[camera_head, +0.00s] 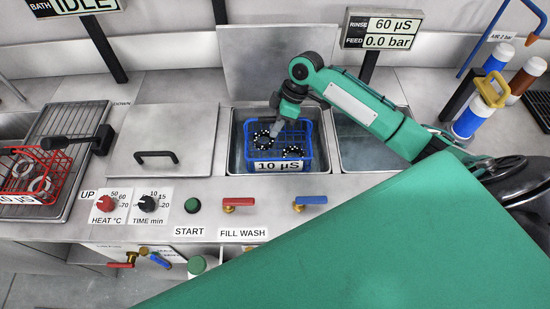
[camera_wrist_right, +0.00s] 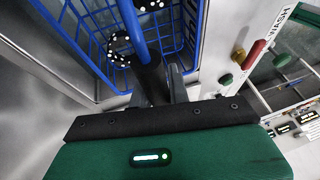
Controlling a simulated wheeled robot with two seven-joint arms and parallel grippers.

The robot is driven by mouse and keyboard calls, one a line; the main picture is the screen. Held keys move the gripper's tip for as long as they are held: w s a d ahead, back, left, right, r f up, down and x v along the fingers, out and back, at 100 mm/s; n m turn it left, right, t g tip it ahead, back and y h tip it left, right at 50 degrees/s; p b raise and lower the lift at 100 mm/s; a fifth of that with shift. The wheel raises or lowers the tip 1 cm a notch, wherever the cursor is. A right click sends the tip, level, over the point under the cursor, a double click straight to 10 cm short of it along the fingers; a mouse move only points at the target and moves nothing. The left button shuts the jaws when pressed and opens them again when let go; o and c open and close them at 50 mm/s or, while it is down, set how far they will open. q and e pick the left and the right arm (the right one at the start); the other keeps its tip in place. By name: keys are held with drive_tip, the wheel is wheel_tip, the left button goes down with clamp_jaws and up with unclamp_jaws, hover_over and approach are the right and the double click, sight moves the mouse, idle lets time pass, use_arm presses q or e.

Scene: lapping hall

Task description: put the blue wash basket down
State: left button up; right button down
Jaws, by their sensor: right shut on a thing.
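The blue wash basket (camera_head: 304,132) is inside the open middle tank (camera_head: 237,160), with a "10 µS" label on its front. It holds black rings with white dots (camera_head: 293,151). My right gripper (camera_head: 276,128) reaches down over the basket and is shut on its blue handle. In the right wrist view the handle bar (camera_wrist_right: 134,27) runs between the dark fingers (camera_wrist_right: 164,84), with the basket's blue wire wall (camera_wrist_right: 88,50) beyond. Whether the basket's bottom touches the tank floor is hidden. My left gripper is not in view.
A closed lid with a black handle (camera_head: 155,156) lies left of the tank. Another open basin (camera_head: 375,150) is on the right, partly behind my arm. A red basket (camera_head: 40,175) stands far left. Red (camera_head: 238,202) and blue (camera_head: 311,201) valve levers line the front edge.

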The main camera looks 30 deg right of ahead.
sight(279, 151)
wheel_tip(279, 151, down, 16)
drive_tip(key=shift+f+p, duration=0.1)
drive_tip(key=shift+p, duration=0.65)
drive_tip(key=c, duration=1.8)
unclamp_jaws()
drive_tip(key=shift+f, duration=0.15)
drive_tip(key=o, duration=0.5)
drive_tip(key=shift+c, duration=0.2)
drive_tip(key=shift+r, duration=0.2)
drive_tip(key=b+v, duration=0.1)
drive_tip(key=v, duration=1.1)
